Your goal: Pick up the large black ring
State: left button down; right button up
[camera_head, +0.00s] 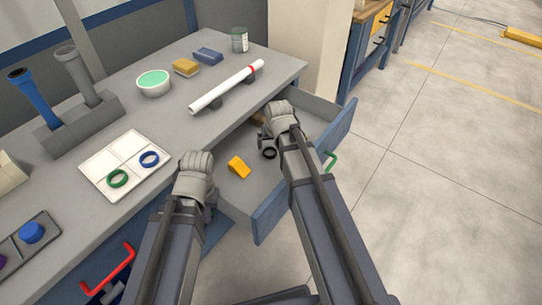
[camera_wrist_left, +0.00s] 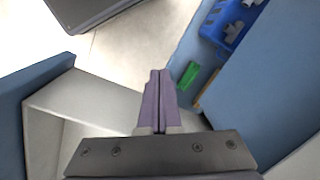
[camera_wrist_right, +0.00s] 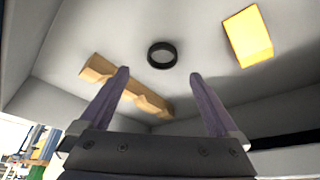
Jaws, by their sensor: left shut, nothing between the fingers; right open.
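The large black ring (camera_wrist_right: 162,55) lies flat on the drawer floor in the right wrist view, ahead of my right fingertips and a little left of the middle between them. In the head view the black ring (camera_head: 269,153) shows beside my right gripper (camera_head: 265,140), inside the open drawer. My right gripper (camera_wrist_right: 160,78) is open and empty, with a gap between its fingers and the ring. My left gripper (camera_wrist_left: 158,75) is shut and empty. In the head view my left wrist hangs by the table's front edge, and its fingertips are hidden.
The open drawer (camera_head: 325,150) also holds a yellow block (camera_head: 239,167) and a brown wooden piece (camera_wrist_right: 125,87). On the table (camera_head: 170,75) are a white tray (camera_head: 95,165) with green and blue rings, a white pipe (camera_head: 225,88) and a pipe stand (camera_head: 85,125).

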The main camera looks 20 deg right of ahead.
aim_at(270, 153)
jog(key=shift+a+b+x, duration=0.2)
jog(key=shift+b+x, duration=2.8)
jog(key=shift+x, duration=0.6)
jog(key=shift+r, duration=0.1)
jog(key=c, duration=1.4)
notch_tip(270, 153, up, 19)
jog(key=p, duration=1.9)
